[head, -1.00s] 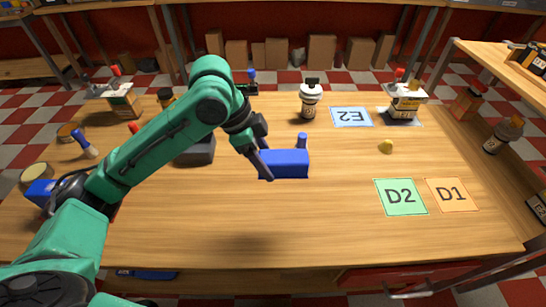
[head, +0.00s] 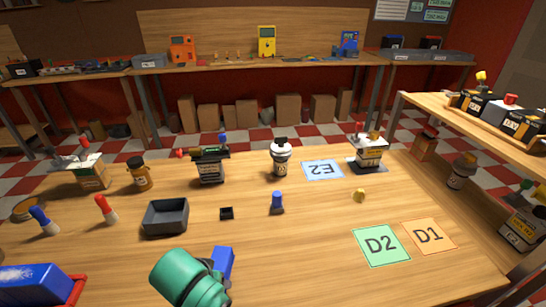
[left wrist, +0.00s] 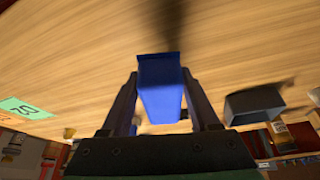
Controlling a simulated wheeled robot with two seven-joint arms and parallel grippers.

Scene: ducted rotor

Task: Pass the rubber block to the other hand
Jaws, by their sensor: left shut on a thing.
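The rubber block is a blue block (head: 222,262) at the bottom middle of the head view, partly covered by my green left arm. In the left wrist view the block (left wrist: 161,92) sits between the two dark fingers of my left gripper (left wrist: 160,84), which is shut on it. The block points away from the palm, and wood tabletop shows behind it. In the head view my left fingers are hidden behind the wrist. My right gripper is in neither view.
A dark open tray (head: 166,217), a small black square holder (head: 227,213) and a blue peg-like piece (head: 277,203) stand beyond the arm. Mats D2 (head: 381,245) and D1 (head: 429,236) lie flat at right.

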